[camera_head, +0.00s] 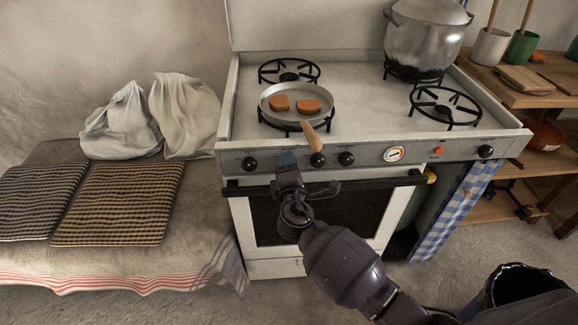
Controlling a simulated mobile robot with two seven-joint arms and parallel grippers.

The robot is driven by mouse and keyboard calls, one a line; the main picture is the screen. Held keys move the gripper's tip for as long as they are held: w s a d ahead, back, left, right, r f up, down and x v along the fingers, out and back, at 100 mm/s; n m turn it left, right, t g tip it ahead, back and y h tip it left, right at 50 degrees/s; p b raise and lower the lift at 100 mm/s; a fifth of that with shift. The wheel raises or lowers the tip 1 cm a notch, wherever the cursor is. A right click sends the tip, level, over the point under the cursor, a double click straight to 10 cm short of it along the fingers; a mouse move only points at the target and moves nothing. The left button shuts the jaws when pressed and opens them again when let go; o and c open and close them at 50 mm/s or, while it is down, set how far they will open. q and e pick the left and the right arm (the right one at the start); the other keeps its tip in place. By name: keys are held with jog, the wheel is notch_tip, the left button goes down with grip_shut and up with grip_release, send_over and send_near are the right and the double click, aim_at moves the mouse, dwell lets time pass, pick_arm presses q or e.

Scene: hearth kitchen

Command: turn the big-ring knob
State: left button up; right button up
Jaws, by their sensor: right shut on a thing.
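The white stove's front panel (370,154) carries a row of dark round knobs. Three show uncovered on its left half: a left knob (249,163), a knob under the pan handle (318,160) and one to its right (346,158). Another knob (486,151) is at the far right. My right gripper (288,163) is at the panel between the left knob and the one under the pan handle. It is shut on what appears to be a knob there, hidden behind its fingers. Which burner this knob serves cannot be read. My left gripper is not in view.
A pan (297,101) with two brown slices sits on the front left burner; its wooden handle (312,137) juts over the panel close to my gripper. A big pot (425,40) stands at the back right. The oven handle bar (365,184) runs below the knobs.

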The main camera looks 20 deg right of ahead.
jog(key=shift+f, duration=0.1)
jog(key=o, duration=0.9)
jog(key=shift+o, duration=0.2)
jog(key=shift+s, duration=0.15)
jog(key=v, duration=1)
jog(key=shift+s+p, duration=0.3)
jog(key=shift+p, duration=0.15)
jog(key=shift+a, duration=0.1)
